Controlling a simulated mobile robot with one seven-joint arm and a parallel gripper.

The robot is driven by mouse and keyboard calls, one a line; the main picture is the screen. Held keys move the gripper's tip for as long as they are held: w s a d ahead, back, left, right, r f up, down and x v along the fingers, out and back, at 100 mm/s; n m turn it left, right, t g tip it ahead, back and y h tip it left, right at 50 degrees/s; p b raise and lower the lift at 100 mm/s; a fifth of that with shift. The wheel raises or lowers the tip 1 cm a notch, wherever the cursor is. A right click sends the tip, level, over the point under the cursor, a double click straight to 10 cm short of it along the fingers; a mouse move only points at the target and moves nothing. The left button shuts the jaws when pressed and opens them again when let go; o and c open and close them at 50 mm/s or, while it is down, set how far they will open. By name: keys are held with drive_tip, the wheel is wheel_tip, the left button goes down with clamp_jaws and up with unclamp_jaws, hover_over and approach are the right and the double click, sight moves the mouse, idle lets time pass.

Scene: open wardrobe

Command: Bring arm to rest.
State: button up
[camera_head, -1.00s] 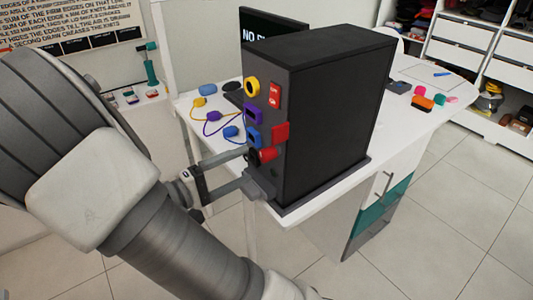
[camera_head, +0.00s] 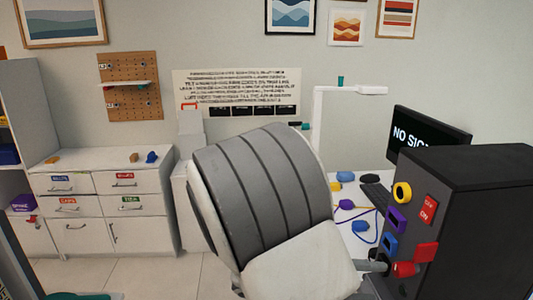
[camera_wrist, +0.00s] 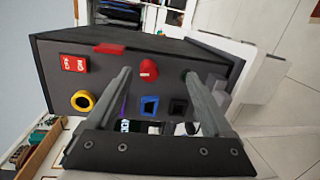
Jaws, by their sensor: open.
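My gripper (camera_wrist: 158,76) is open, with its two fingers pointing at the front panel of a black computer tower (camera_wrist: 200,50). In the wrist view a red plug (camera_wrist: 148,70) shows between the fingertips, and I see nothing clamped. I cannot tell how far the fingertips are from the panel. In the head view the tower (camera_head: 480,215) stands at the right, and my arm hides most of the gripper. One finger shows beside the red plug (camera_head: 405,269). The panel also has a yellow ring (camera_head: 402,191), a purple port (camera_head: 396,219), a blue port (camera_head: 390,244) and a red switch (camera_head: 429,208).
A white desk (camera_head: 352,243) carries the tower, a monitor (camera_head: 425,133), a keyboard (camera_head: 378,197) and loose cables with coloured plugs (camera_head: 361,226). A white drawer cabinet (camera_head: 100,205) stands at the left wall. The tiled floor (camera_head: 140,276) between is clear.

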drive_tip(key=s+m+g+y, duration=0.1)
drive_tip(key=s+y, duration=0.7)
drive_tip(key=y, duration=0.2)
drive_tip(key=s+a+r+t+y, duration=0.2)
drive_tip(key=a+r+t+y, duration=0.4)
drive_tip(key=a+r+t, duration=0.1)
drive_tip(key=shift+s+a+r+y, duration=0.3)
drive_tip(key=shift+a+r, duration=0.2)
drive_tip(key=shift+r, duration=0.1)
